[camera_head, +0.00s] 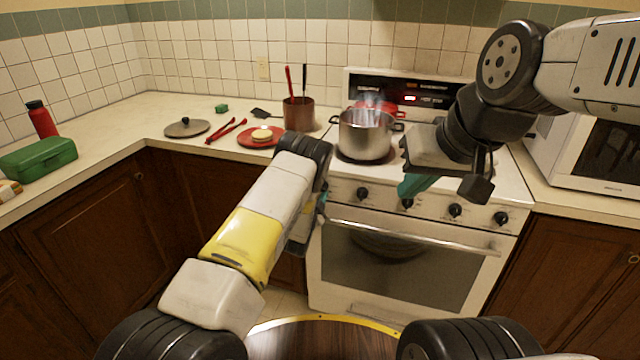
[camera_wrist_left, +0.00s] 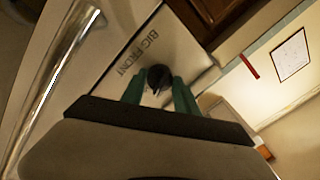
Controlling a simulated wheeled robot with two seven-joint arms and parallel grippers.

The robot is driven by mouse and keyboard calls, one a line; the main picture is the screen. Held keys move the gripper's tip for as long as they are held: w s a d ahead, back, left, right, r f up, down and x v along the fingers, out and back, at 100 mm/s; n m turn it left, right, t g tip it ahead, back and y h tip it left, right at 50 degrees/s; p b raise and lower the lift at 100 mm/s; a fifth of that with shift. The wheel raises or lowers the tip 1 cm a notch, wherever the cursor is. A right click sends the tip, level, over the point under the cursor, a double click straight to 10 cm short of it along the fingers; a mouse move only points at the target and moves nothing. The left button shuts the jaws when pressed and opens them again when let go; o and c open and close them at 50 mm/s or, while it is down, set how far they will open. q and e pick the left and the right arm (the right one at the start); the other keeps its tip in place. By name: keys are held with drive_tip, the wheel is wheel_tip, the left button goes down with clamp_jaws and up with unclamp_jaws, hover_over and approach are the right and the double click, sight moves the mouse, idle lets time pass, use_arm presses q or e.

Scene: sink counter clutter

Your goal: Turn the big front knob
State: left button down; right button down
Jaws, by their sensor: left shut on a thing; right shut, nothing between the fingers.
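The big front knob (camera_wrist_left: 158,76) is black and sits on the white stove panel beside the printed words "BIG FRONT" in the left wrist view. My left gripper (camera_wrist_left: 157,92) has one teal finger on each side of it and is shut on it. In the head view my left gripper (camera_head: 321,203) is at the left end of the stove front, and my own wrist hides that knob. My right gripper (camera_head: 410,188) is shut and empty, its teal fingers in front of the stove's right-hand part.
Other black knobs (camera_head: 362,193) line the panel above the oven handle (camera_head: 420,232). A steel pot (camera_head: 364,138) stands on the stove top. A red plate (camera_head: 258,138) and a utensil pot (camera_head: 298,114) are on the counter to the left. A microwave (camera_head: 590,160) stands at right.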

use_arm(q)
drive_tip(key=m+h, duration=0.1)
drive_tip(key=m, duration=1.2)
drive_tip(key=shift+a+m+g, duration=0.1)
drive_tip(key=shift+m+g, duration=0.2)
drive_tip(key=shift+m, duration=0.1)
drive_tip(key=c, duration=0.9)
unclamp_jaws()
drive_tip(key=v, duration=0.7)
drive_tip(key=shift+s+a, duration=0.25)
drive_tip(key=shift+s, duration=0.1)
